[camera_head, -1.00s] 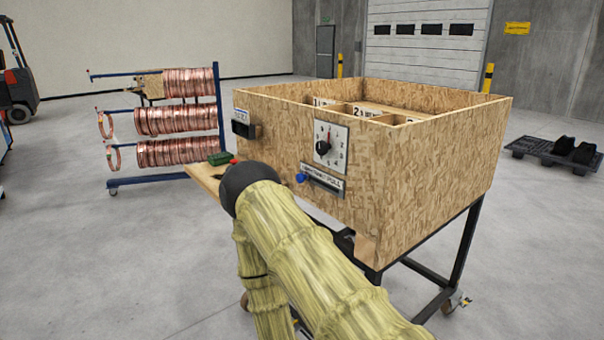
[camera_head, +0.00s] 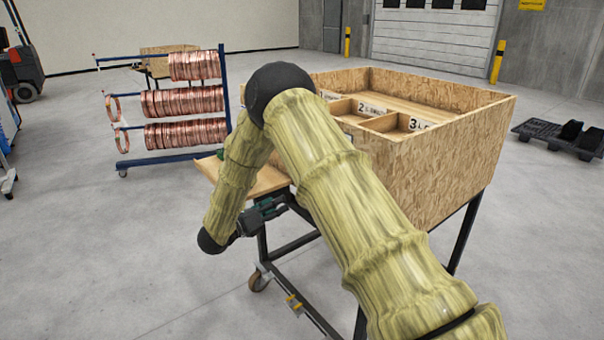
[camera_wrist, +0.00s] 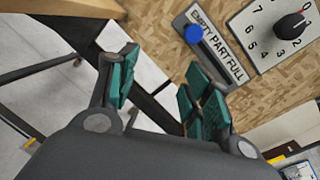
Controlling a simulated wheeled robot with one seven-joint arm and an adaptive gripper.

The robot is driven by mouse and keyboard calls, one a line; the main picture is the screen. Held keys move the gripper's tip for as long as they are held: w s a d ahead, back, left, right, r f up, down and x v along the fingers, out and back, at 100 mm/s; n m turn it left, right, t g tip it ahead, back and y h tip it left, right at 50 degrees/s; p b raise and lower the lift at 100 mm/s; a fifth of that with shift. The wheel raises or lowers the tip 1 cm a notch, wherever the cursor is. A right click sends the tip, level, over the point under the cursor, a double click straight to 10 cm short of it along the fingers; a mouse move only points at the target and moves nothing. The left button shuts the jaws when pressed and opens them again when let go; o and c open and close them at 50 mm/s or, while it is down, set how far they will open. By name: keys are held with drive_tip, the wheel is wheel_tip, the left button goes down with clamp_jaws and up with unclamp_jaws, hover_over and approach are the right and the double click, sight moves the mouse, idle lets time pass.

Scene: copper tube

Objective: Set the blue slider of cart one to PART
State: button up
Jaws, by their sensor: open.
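The blue slider knob (camera_wrist: 194,34) is in the wrist view, at the EMPTY end of its slot on a plate (camera_wrist: 222,46) reading EMPTY, PART, FULL. The plate is on the chipboard front of the cart (camera_head: 455,160). My gripper (camera_wrist: 160,85) is open with nothing between its teal-padded fingers. It is apart from the knob, which appears above and between the fingers, nearer the right one. In the head view my gripper (camera_head: 263,210) is low in front of the cart, and my arm hides the slider and most of the front panel.
A numbered dial with a black knob (camera_wrist: 288,26) is right beside the slider plate. A wooden shelf (camera_head: 262,183) sticks out at the cart's left, close to my arm. A rack of copper coils (camera_head: 185,102) stands behind at left. Floor at front left is clear.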

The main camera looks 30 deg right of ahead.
wheel_tip(320, 180, up, 6)
drive_tip(key=m+g, duration=0.3)
drive_tip(key=m, duration=0.2)
drive_tip(key=w+d+p, duration=0.1)
drive_tip(key=d+p, duration=0.3)
drive_tip(key=d, duration=0.7)
drive_tip(key=shift+d+h, duration=0.15)
drive_tip(key=shift+h, duration=0.25)
clamp_jaws()
drive_tip(key=shift+f, duration=0.1)
